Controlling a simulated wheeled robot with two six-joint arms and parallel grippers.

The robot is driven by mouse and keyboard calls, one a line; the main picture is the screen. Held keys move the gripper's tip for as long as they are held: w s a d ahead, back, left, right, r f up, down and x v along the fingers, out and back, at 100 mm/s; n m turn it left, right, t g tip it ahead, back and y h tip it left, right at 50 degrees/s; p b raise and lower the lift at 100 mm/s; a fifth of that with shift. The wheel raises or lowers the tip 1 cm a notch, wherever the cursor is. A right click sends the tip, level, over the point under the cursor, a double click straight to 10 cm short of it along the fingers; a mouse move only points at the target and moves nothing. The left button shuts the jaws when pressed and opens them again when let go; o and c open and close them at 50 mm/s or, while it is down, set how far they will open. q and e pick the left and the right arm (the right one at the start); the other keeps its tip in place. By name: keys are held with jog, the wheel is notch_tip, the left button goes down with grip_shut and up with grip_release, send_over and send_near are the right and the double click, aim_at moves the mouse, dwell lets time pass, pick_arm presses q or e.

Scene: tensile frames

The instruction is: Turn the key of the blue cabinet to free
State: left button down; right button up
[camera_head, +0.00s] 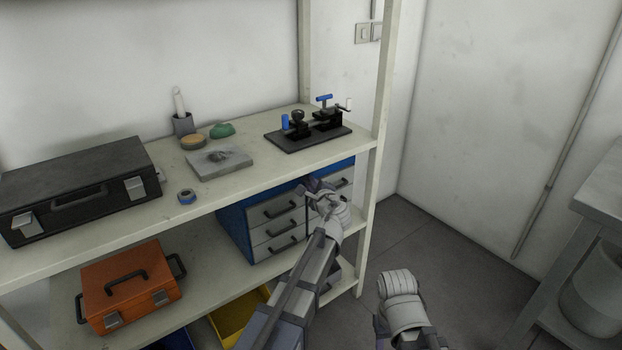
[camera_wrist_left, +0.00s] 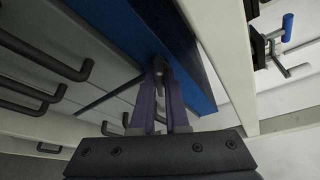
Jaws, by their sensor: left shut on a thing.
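The blue cabinet (camera_head: 234,236) stands on the middle shelf, with grey drawer fronts and dark bar handles facing out. It also shows close up in the left wrist view (camera_wrist_left: 160,35). My left gripper (camera_head: 314,186) is at the upper part of the cabinet's front. In the left wrist view, its purple fingers (camera_wrist_left: 159,75) are shut on a small dark piece, apparently the key (camera_wrist_left: 158,65), by the blue edge. The fingers hide most of the key, so I cannot tell its angle. My right gripper is not in view.
The upper shelf board (camera_head: 240,190) runs just above the cabinet. It carries a black case (camera_head: 80,180) and a clamp fixture (camera_head: 310,130). A shelf post (camera_head: 373,150) stands right of the cabinet. An orange case (camera_head: 130,285) sits to the left.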

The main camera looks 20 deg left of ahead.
pick_arm(q)
jog(key=shift+w+d+r+m+g+y+p, duration=0.1)
jog(key=shift+m+g+y+p, duration=0.4)
jog(key=shift+m+g+p, duration=1.05)
jog(key=shift+w+d+m+g+y+p, duration=0.1)
jog(key=shift+m+g+y+p, duration=0.6)
jog(key=shift+m, duration=1.75)
jog(key=shift+s+g+b, duration=0.1)
jog(key=shift+g+b, duration=0.25)
jog(key=c, duration=0.9)
grip_release()
